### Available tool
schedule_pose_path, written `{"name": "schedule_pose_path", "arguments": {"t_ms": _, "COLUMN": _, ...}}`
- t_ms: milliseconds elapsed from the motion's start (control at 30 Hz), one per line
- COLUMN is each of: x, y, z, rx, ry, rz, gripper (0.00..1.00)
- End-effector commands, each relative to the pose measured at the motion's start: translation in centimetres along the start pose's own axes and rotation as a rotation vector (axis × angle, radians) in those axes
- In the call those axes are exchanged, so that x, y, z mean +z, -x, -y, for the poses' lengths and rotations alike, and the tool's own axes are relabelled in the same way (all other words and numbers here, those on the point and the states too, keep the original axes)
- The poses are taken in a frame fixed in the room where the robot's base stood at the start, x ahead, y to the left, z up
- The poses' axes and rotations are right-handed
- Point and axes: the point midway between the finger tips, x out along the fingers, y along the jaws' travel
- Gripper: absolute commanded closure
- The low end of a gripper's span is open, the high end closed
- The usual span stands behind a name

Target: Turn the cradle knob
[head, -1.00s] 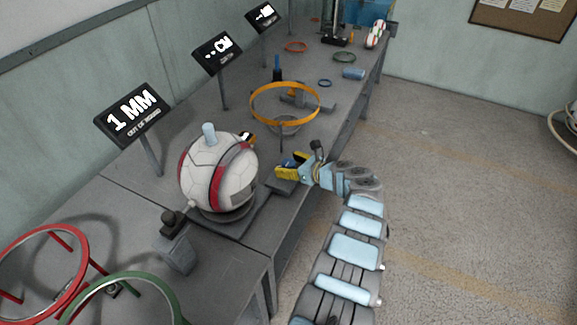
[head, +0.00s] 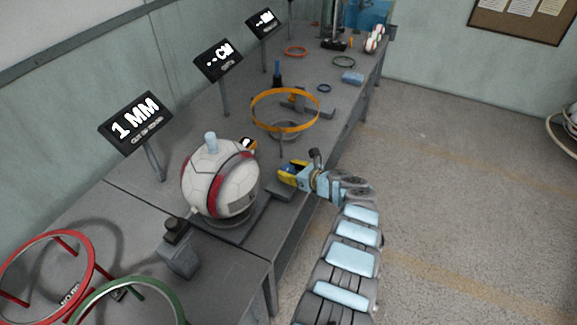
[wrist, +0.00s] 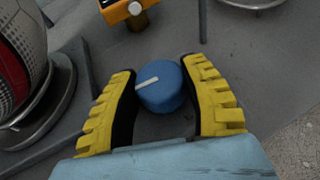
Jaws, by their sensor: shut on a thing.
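My gripper (head: 290,175) is at the right side of the cradle base, with its yellow fingers shut on the blue cradle knob. The white ball (head: 212,175) with red and dark bands rests in the cradle, just left of my gripper. A pale blue peg (head: 211,143) stands up from its top. The cradle's ring (wrist: 40,112) shows beside the ball in the wrist view. In the head view the fingers mostly hide the knob.
A display (head: 136,122) behind the ball reads "1 MM". An orange ring (head: 285,124) on a stand is beyond my gripper. A dark block (head: 178,248), a red ring (head: 90,262) and a green ring (head: 172,292) are at the near left.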

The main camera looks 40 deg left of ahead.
Motion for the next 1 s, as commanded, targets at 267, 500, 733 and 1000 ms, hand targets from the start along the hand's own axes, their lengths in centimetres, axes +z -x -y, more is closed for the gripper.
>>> {"name": "schedule_pose_path", "arguments": {"t_ms": 267, "x": 0.21, "y": 0.19, "z": -0.18, "rx": -0.065, "ry": -0.031, "rz": -0.003, "gripper": 0.9}}
{"name": "schedule_pose_path", "arguments": {"t_ms": 500, "x": -0.13, "y": 0.14, "z": -0.04, "rx": -0.113, "ry": -0.049, "rz": -0.005, "gripper": 0.9}}
{"name": "schedule_pose_path", "arguments": {"t_ms": 733, "x": -0.3, "y": 0.03, "z": -0.05, "rx": -0.115, "ry": -0.05, "rz": -0.004, "gripper": 0.9}}
{"name": "schedule_pose_path", "arguments": {"t_ms": 1000, "x": -0.23, "y": 0.02, "z": -0.06, "rx": -0.113, "ry": -0.05, "rz": -0.003, "gripper": 0.26}}
